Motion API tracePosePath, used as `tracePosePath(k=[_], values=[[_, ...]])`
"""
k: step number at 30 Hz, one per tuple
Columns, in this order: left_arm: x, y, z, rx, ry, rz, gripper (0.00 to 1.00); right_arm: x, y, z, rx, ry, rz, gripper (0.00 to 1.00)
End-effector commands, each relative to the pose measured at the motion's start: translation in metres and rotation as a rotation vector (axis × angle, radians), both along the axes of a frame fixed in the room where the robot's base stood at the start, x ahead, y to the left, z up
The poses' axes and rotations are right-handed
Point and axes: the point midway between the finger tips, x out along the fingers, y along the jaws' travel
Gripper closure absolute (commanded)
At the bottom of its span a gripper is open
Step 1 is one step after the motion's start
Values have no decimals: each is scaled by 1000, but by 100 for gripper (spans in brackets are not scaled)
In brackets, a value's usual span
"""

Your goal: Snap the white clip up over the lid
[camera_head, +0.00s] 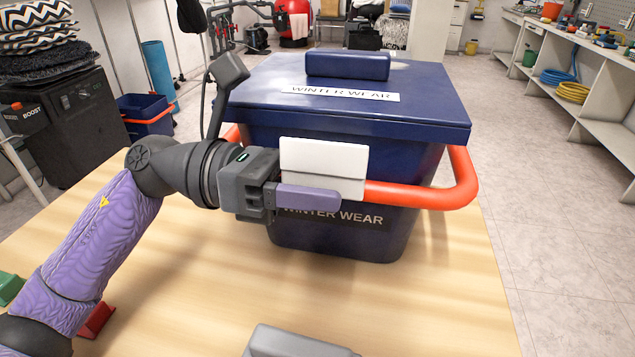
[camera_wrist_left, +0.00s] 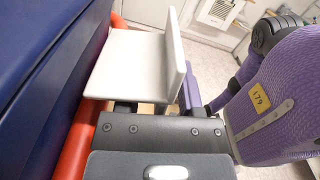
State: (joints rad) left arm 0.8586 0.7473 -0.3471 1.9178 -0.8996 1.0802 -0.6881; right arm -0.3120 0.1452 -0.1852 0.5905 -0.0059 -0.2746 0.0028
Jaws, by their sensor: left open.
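The dark blue bin (camera_head: 335,235) stands on the table, and its blue lid (camera_head: 270,76) lies on top. The white clip (camera_head: 323,160) is at the bin's front, below the lid's edge, by the red handle bar (camera_head: 420,192). In the left wrist view the clip (camera_wrist_left: 130,62) looks L-shaped, with a flat plate and an upright plate. My left gripper (camera_head: 318,194) is open at the clip. One purple finger is in front of the clip's lower part; the other finger is hidden by the clip. I cannot tell whether the fingers touch it. My right gripper is not in view.
A grey object (camera_head: 295,343) is cut off at the bottom edge. A red block (camera_head: 97,318) and a green block (camera_head: 9,287) lie at the table's left, near my left arm. The wooden table (camera_head: 440,300) is clear to the right of the bin.

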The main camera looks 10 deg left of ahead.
Motion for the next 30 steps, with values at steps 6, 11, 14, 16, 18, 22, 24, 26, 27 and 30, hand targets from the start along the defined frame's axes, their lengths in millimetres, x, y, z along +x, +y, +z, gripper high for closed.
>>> tracePosePath(k=[6,11,14,16,18,22,24,26,27,30], values=[[0,0,0,0,0,0,68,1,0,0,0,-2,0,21],[0,0,0,0,0,0,100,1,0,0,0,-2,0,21],[0,0,0,0,0,0,100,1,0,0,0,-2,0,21],[0,1,0,0,0,0,100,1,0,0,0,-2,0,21],[0,1,0,0,0,0,100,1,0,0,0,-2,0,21],[0,1,1,0,9,0,100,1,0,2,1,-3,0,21],[-1,1,3,0,25,0,100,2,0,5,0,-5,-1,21],[-1,1,5,1,45,0,100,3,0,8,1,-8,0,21],[-1,1,6,0,64,0,100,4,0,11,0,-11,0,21],[-1,1,11,0,123,1,100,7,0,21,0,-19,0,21]])
